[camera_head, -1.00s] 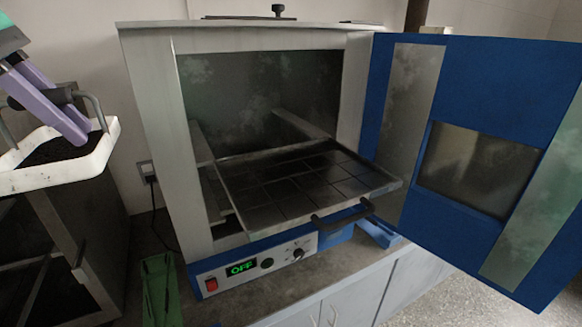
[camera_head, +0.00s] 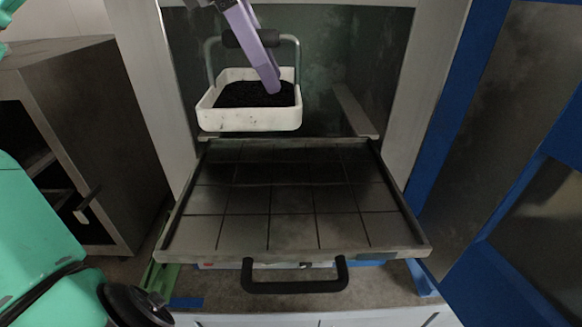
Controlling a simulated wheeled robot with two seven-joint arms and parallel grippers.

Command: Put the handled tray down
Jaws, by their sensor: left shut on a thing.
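The handled tray (camera_head: 248,119) is white, with a grey wire handle and dark granular material inside. It hangs roughly level above the back of the oven's pulled-out rack (camera_head: 292,230), with a gap beneath it that is hard to judge. My left gripper (camera_head: 256,62), with purple fingers, is shut on the tray's handle at its dark grip. One finger reaches down in front of the dark fill. My right gripper is not in view.
The rack is dark, tiled and empty, with a black front handle (camera_head: 294,286). The blue oven door (camera_head: 510,270) stands open at the right. A grey cabinet (camera_head: 100,130) stands at the left. The oven's side walls flank the tray.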

